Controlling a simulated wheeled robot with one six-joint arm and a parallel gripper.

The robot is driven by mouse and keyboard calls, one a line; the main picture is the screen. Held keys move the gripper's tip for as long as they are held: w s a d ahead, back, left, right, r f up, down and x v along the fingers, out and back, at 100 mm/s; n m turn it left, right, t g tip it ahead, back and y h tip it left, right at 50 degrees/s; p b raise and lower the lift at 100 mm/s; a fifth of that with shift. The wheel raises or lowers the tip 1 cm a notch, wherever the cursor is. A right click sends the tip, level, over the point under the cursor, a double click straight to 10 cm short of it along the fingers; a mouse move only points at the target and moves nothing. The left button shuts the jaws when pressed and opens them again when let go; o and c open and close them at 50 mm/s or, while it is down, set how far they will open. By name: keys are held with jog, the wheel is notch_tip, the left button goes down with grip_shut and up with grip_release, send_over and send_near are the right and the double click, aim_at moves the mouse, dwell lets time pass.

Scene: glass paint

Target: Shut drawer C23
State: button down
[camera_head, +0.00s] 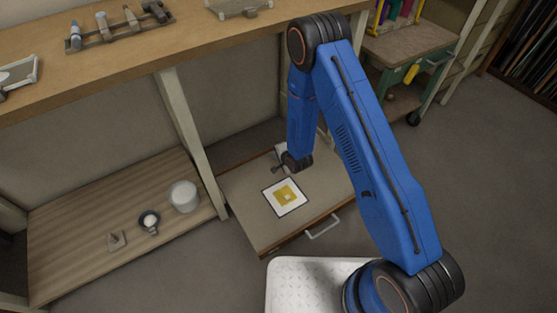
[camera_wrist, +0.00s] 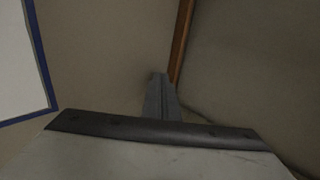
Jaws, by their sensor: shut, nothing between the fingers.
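A wide, shallow drawer (camera_head: 262,222) with a wooden front edge and a pale bar handle (camera_head: 323,227) stands pulled out under the bench. No label is readable, so I cannot confirm that it is C23. A white card with a dark border and a yellow square (camera_head: 285,197) lies on it; a corner of the card (camera_wrist: 20,75) also shows in the wrist view. My gripper (camera_head: 278,169) is low over the back part of the drawer, away from the handle. In the wrist view its fingers (camera_wrist: 160,80) are together and empty, close to a brown wooden edge (camera_wrist: 182,40).
A bench top (camera_head: 120,62) with a rack of bottles and tools (camera_head: 118,32) is above. A bench leg (camera_head: 190,140) stands left of the drawer. A green cart (camera_head: 410,55) stands at right. Floor at right is clear.

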jog(key=shift+w+a, duration=0.35)
jog(key=shift+w, duration=0.15)
jog(key=w+a, duration=0.8)
jog(key=w, duration=0.4)
jog(key=w+a, duration=0.9)
jog(key=w, duration=0.4)
jog(key=shift+w+r, duration=0.2)
jog(key=shift+w, duration=0.05)
jog(key=shift+a+r, duration=0.1)
